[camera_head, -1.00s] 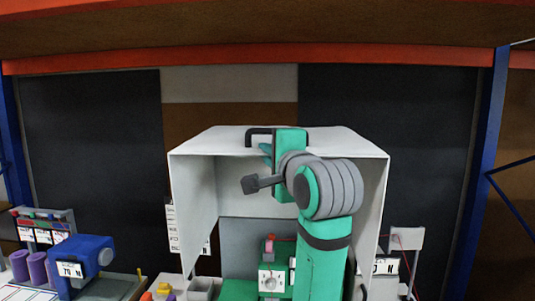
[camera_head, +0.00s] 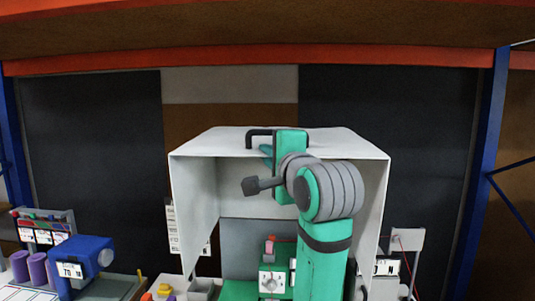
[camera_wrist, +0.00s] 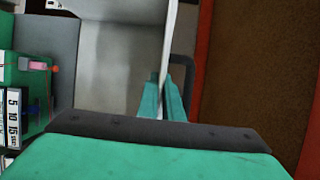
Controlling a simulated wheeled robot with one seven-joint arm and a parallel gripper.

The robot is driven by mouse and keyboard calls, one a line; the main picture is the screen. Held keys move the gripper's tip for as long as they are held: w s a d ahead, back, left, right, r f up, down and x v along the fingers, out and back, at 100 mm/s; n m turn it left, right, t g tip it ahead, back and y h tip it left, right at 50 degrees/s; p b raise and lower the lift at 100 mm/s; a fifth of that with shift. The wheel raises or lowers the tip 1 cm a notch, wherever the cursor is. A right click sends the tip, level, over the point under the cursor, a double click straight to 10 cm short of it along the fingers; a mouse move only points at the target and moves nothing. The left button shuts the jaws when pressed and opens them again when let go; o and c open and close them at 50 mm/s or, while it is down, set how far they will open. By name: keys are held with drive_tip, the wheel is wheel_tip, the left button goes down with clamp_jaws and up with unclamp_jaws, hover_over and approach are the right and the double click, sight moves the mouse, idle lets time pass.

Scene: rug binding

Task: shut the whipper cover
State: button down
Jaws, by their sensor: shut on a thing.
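The whipper cover (camera_head: 350,148) is a large white hood with an open front, standing up around a green machine (camera_head: 272,280) in the head view. A dark handle (camera_head: 259,133) is on its top, near the front edge. My gripper (camera_head: 266,151) is at the top front edge, beside the handle. In the wrist view, my gripper's (camera_wrist: 165,84) two green fingers lie on either side of the cover's thin white panel (camera_wrist: 169,45), shut on it. The handle (camera_wrist: 182,66) shows just right of the panel there. My arm hides part of the cover's inside.
A blue machine (camera_head: 86,257) and purple spools (camera_head: 37,268) stand at the left. A grey box on a post (camera_head: 407,239) stands close to the cover's right. An orange beam (camera_head: 240,57) crosses above, with clear space between it and the cover.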

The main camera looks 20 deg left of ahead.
drive_tip(key=shift+w+d+f, duration=0.1)
drive_tip(key=shift+w+f, duration=0.25)
drive_tip(key=shift+f, duration=0.1)
drive_tip(key=c, duration=2)
unclamp_jaws()
drive_tip(key=shift+c, duration=0.2)
drive_tip(key=shift+s+r, duration=0.2)
drive_tip(key=v, duration=1)
drive_tip(key=shift+s+d, duration=0.2)
